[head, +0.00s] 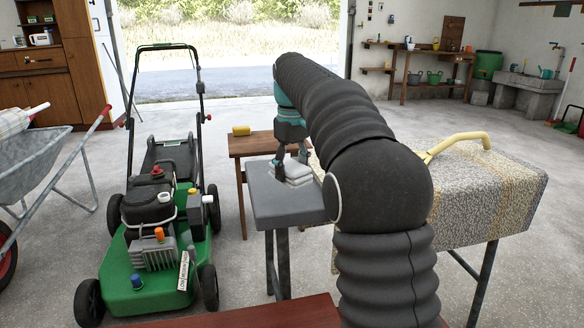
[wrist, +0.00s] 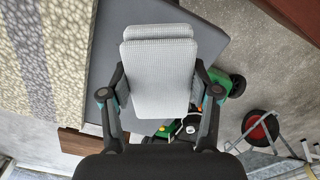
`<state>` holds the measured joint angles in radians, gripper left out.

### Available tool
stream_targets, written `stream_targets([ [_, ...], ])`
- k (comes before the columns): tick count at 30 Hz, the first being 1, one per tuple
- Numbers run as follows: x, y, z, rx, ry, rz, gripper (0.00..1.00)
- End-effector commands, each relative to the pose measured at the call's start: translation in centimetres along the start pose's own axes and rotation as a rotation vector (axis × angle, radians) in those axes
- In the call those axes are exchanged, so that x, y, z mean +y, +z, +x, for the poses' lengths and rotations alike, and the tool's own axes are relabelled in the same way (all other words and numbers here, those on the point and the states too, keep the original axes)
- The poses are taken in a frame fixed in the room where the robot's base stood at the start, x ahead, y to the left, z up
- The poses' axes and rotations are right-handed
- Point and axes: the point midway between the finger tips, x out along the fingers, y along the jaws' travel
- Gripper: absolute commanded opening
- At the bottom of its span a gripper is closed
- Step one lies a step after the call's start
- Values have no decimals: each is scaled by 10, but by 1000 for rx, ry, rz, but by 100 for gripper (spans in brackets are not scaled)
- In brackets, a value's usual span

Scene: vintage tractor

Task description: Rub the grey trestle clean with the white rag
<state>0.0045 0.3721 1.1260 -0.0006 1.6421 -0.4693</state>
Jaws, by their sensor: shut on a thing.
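The white rag (head: 297,172) is a folded, waffle-textured cloth. My gripper (head: 290,172) is shut on it, with a finger on either side, low at the grey trestle's top. In the wrist view the rag (wrist: 160,75) fills the space between the fingers of my gripper (wrist: 160,95). The grey trestle (head: 270,205) has a flat grey top on dark metal legs; its right part is hidden behind my arm. Its top also shows behind the rag in the wrist view (wrist: 98,75). I cannot tell whether the rag touches the top.
A green lawnmower (head: 155,250) stands left of the trestle. A table with a patterned cloth (head: 490,190) and a yellow curved object (head: 458,143) is at right. A wheelbarrow (head: 40,150) is far left.

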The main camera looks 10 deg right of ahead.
Motion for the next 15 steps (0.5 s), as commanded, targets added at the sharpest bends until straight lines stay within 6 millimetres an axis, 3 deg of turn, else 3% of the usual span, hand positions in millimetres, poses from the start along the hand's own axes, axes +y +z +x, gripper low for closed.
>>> stream_targets([
  [15, 0, 0, -31, 0, 0, 0, 17],
])
